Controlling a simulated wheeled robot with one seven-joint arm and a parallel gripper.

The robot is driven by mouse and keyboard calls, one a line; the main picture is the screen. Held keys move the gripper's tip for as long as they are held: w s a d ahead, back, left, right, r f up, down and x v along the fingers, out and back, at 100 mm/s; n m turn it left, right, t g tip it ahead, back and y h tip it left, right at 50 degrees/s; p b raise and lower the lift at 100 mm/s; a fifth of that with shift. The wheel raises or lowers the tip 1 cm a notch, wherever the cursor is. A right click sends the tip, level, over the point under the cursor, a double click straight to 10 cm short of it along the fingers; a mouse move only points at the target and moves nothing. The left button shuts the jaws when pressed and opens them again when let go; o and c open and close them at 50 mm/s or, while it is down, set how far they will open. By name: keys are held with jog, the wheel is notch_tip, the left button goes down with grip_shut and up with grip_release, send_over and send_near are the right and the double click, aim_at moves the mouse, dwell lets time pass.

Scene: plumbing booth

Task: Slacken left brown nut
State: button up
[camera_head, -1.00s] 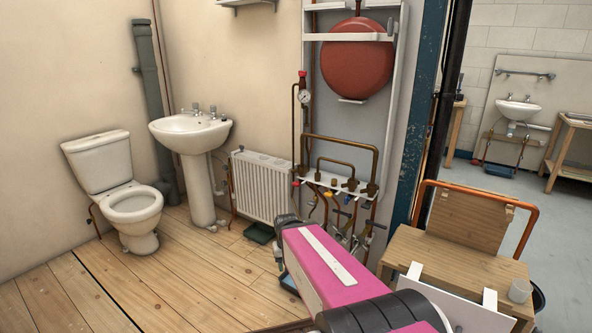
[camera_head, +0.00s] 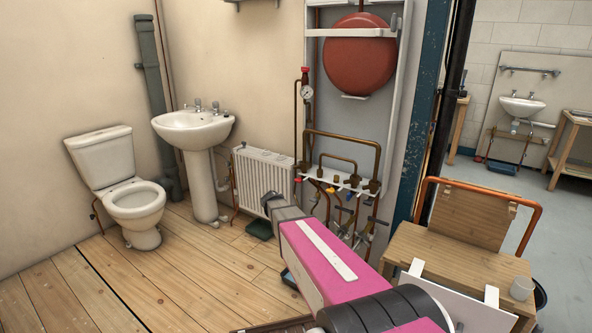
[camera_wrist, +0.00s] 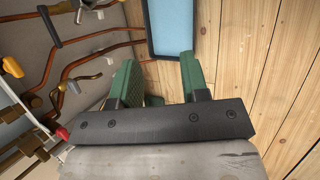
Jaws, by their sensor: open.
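Brown pipe fittings with nuts sit in a row along the white bracket of the pipe board in the head view. The left brown nut (camera_head: 303,167) is at the left end of this row, small in the picture. In the wrist view, brown fittings (camera_wrist: 28,146) show at the left edge, but I cannot tell which is the left nut. My gripper (camera_wrist: 160,78) has two green fingers spread apart with nothing between them. It points down toward the floor, to the side of the pipes.
Copper pipes with valve levers (camera_wrist: 50,26) stand close on the left in the wrist view. A blue tray (camera_wrist: 172,24) lies on the wooden floor ahead of the fingers. A white radiator (camera_head: 262,180) is left of the pipe board. A wooden bench (camera_head: 450,262) stands at the right.

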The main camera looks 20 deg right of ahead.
jog(key=w+d+r+n+h, duration=0.2)
jog(key=w+n+h, duration=0.3)
jog(key=w, duration=1.3)
jog(key=n+t+h, duration=0.2)
jog(key=n+h, duration=0.5)
send_near(296, 168)
jog(key=d, duration=0.3)
jog(key=w+d, duration=0.1)
jog(key=d, duration=0.6)
jog(key=shift+w, duration=0.4)
grip_shut()
